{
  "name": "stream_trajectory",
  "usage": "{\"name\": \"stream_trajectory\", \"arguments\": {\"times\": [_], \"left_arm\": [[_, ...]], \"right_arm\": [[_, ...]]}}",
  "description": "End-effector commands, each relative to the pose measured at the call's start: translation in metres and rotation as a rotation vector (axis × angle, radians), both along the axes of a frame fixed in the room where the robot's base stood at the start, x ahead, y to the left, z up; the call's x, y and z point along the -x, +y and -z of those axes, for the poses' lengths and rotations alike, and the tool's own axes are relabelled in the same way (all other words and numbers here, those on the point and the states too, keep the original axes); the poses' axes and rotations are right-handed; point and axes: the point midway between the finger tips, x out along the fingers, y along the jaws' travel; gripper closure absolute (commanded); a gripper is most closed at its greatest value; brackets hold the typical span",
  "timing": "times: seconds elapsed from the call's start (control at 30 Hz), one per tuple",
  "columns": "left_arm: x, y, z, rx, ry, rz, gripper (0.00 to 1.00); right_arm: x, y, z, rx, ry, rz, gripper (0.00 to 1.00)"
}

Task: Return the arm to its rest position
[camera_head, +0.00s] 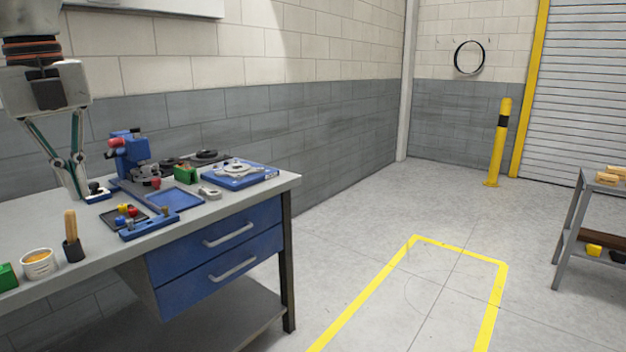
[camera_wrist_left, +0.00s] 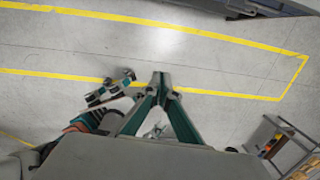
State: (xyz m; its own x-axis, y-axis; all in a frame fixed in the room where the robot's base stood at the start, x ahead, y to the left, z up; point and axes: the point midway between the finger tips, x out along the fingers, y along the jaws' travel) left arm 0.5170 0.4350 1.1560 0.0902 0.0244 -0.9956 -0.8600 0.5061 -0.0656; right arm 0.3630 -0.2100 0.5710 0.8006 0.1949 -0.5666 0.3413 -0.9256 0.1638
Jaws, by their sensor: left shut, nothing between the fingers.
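My left gripper (camera_head: 76,192) hangs from the upper left of the head view, fingers pointing down. Its fingertips meet and hold nothing. In that view it overlaps the workbench top (camera_head: 235,203). In the left wrist view the closed fingertips (camera_wrist_left: 160,82) have floor behind them, with no bench top beneath. Part of another arm of mine, with teal and dark pieces that look like my right gripper (camera_wrist_left: 112,88), shows left of the fingers there. Its jaw state is unclear.
The bench holds a blue fixture (camera_head: 132,155), a blue plate with a grey part (camera_head: 240,174), a cup (camera_head: 39,263), and a wooden-handled tool (camera_head: 71,235). A shelf (camera_head: 573,230) stands at right. The yellow-marked floor (camera_head: 440,290) is clear.

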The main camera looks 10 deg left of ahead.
Motion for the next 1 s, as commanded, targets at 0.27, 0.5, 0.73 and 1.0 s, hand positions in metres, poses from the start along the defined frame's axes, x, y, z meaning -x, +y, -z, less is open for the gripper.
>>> {"name": "stream_trajectory", "arguments": {"times": [0.27, 0.5, 0.73, 1.0], "left_arm": [[-0.012, 0.014, 0.062, 0.281, -0.063, 0.100, 1.00], [-0.023, 0.010, 0.137, 0.620, -0.211, 0.136, 1.00], [-0.028, -0.003, 0.204, 0.905, -0.400, 0.048, 1.00], [-0.021, -0.021, 0.281, 1.137, -0.617, -0.214, 1.00]], "right_arm": [[-0.009, 0.005, -0.016, -0.017, -0.024, 0.007, 0.60], [-0.009, 0.004, -0.023, -0.019, -0.025, 0.010, 0.60], [-0.008, 0.004, -0.030, -0.025, -0.025, 0.014, 0.60], [-0.003, 0.004, -0.036, -0.034, -0.017, 0.018, 0.60]]}}
